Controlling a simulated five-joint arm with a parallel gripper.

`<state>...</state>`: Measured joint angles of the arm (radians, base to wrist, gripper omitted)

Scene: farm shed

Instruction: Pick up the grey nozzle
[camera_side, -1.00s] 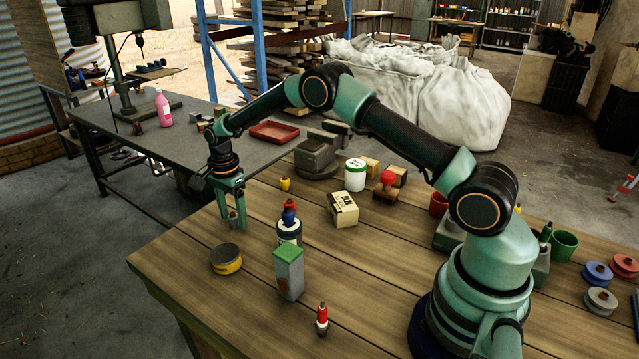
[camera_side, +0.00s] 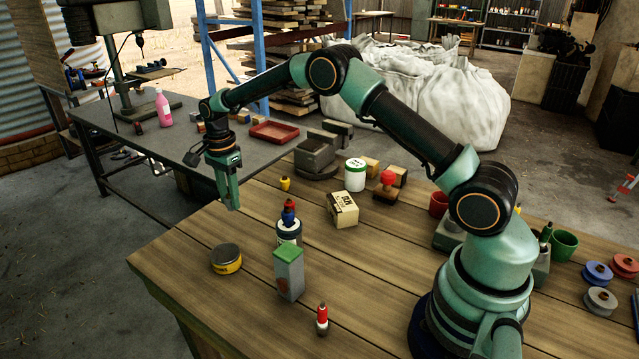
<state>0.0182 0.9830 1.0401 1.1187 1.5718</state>
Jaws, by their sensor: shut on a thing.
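My gripper (camera_side: 231,203) hangs above the far left part of the wooden bench, pointing down. Its fingers are close together and shut on the grey nozzle. The nozzle itself is hidden behind the fingers, or too small to make out. The bench spot where it stood is bare.
On the wooden bench (camera_side: 190,262) are a yellow tin (camera_side: 226,260), a bottle with a blue and red top (camera_side: 289,232), a green-topped box (camera_side: 289,275), a red nozzle (camera_side: 322,320), a yellow nozzle (camera_side: 285,184) and a small carton (camera_side: 342,210). The bench's left edge is clear.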

